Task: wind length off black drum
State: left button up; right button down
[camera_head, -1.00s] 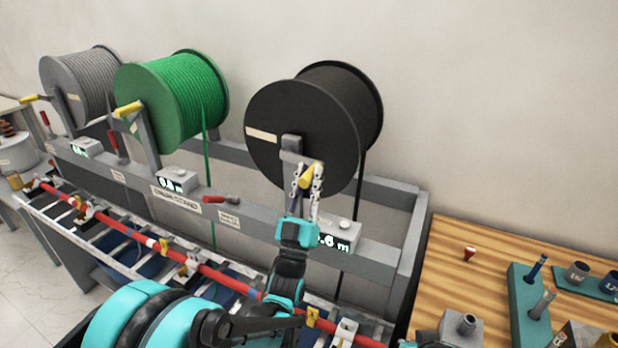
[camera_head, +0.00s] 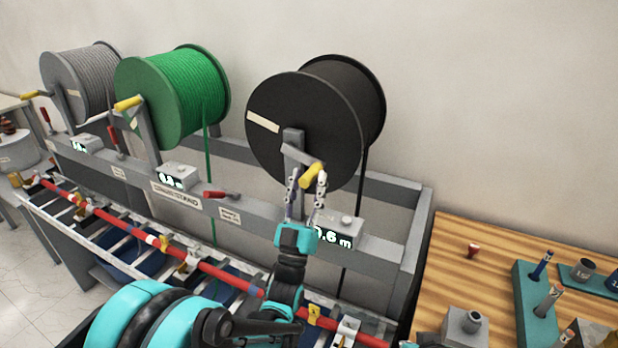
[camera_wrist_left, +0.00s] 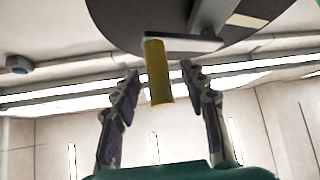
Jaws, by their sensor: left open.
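The black drum (camera_head: 310,128) stands on the rack at the right of the three drums, with a cream label on its flange and a black length hanging down behind the rail. Its crank has a yellow handle (camera_head: 312,175). My left gripper (camera_head: 306,184) is open with its fingertips on either side of the handle. In the left wrist view the yellow handle (camera_wrist_left: 157,72) lies between the two open fingers, with a gap on both sides. The counter (camera_head: 338,234) below the drum reads 0.6 m and is partly hidden by my gripper. My right gripper is not in view.
A green drum (camera_head: 165,100) and a grey drum (camera_head: 78,85) with their own cranks stand to the left. A wooden bench (camera_head: 450,265) with fittings is at the right.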

pick_arm(q)
jog(key=v, duration=0.6)
jog(key=shift+s, duration=0.1)
jog(key=a+f+g+y, duration=0.4)
jog(key=a+f+g, duration=0.3)
jog(key=g, duration=0.3)
jog(key=s+a+f+g, duration=0.2)
jog(key=s+f+g, duration=0.1)
jog(key=s, duration=0.3)
jog(key=s+a+f+g+y, duration=0.1)
jog(key=s+f+g, duration=0.2)
jog(key=s+f, duration=0.2)
jog(key=s+a+f+g, duration=0.2)
jog(key=s+f+g, duration=0.1)
jog(key=s, duration=0.6)
jog(key=shift+a+f+y, duration=0.3)
jog(key=shift+a+f, duration=0.05)
jog(key=shift+f, duration=0.15)
jog(key=shift+s, duration=0.1)
jog(key=shift+c, duration=0.3)
